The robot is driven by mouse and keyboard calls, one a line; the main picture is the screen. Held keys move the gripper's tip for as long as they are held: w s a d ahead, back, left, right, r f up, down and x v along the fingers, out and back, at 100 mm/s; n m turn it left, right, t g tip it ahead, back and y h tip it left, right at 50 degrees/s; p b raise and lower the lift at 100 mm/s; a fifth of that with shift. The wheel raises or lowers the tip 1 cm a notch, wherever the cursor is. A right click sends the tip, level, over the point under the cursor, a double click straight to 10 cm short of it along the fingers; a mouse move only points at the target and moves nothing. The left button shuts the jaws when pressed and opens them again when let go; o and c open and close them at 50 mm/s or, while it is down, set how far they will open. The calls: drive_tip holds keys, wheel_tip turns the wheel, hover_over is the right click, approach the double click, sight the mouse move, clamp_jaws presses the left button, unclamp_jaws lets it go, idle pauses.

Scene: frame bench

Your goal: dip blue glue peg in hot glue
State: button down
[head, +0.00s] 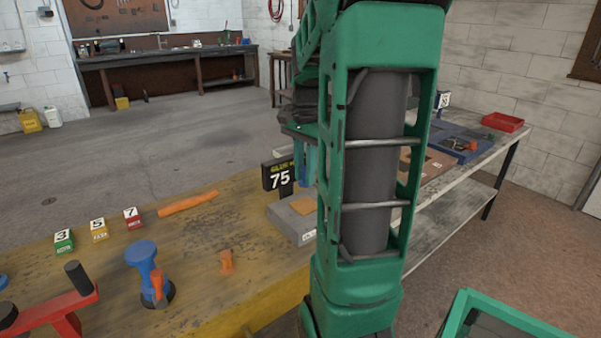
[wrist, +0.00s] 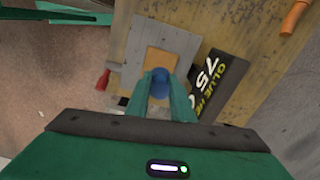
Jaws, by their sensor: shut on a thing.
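The blue glue peg (wrist: 159,82) is held between the fingers of my gripper (wrist: 160,92) in the wrist view. Its rounded end shows over the lower part of the amber glue square (wrist: 160,62) in the grey glue heater (wrist: 150,42). I cannot tell whether the peg touches the glue. In the head view the heater (head: 290,222) stands on the bench with its amber glue patch (head: 302,205) showing. My gripper (head: 306,168) is above the heater there, partly hidden by my green arm.
A black sign (head: 281,177) reading 75 stands at the heater. Numbered blocks (head: 98,229), an orange bar (head: 188,203), an orange peg (head: 227,262) and a blue spool-like piece (head: 142,255) are on the yellow bench. A red tray (head: 503,122) lies on the right-hand table.

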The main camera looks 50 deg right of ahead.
drive_tip(key=shift+f, duration=3.1)
drive_tip(key=shift+s+f, duration=0.1)
drive_tip(key=shift+f, duration=0.25)
drive_tip(key=shift+r, duration=3.5)
